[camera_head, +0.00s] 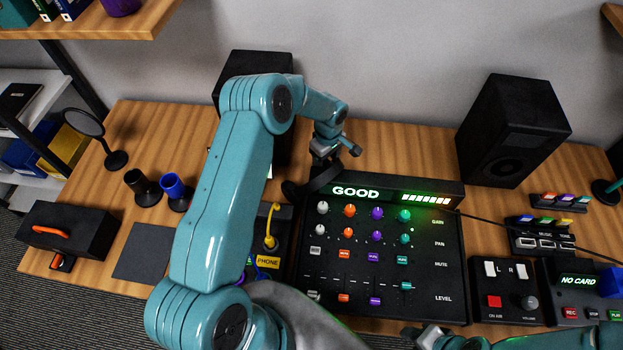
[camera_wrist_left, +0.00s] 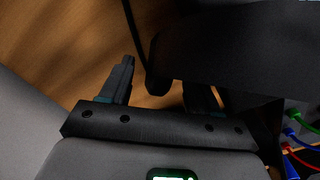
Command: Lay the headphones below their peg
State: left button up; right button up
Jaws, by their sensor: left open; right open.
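A dark curved object that looks like the headphones (camera_head: 294,190) lies on the desk behind the mixer's left end, partly hidden by my left gripper (camera_head: 328,160). The left gripper is low over it, with its fingers apart. In the left wrist view, a rounded black end (camera_wrist_left: 158,82) shows between the open fingers of the left gripper (camera_wrist_left: 162,88), beside a large dark shape that hides part of the right finger. I cannot tell whether they touch. I cannot make out the peg. My right gripper (camera_head: 432,335) is open and empty at the bottom edge.
The mixer (camera_head: 448,260), its display reading GOOD, stands just in front of the left gripper. Black speakers (camera_head: 508,135) stand at the back. A yellow cable (camera_head: 272,225) rises at the PHONE panel. Blue and black cups (camera_head: 173,187) and a dark mat (camera_head: 146,252) are left.

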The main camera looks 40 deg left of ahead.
pick_arm(q)
jog(key=shift+a, duration=0.1)
grip_shut()
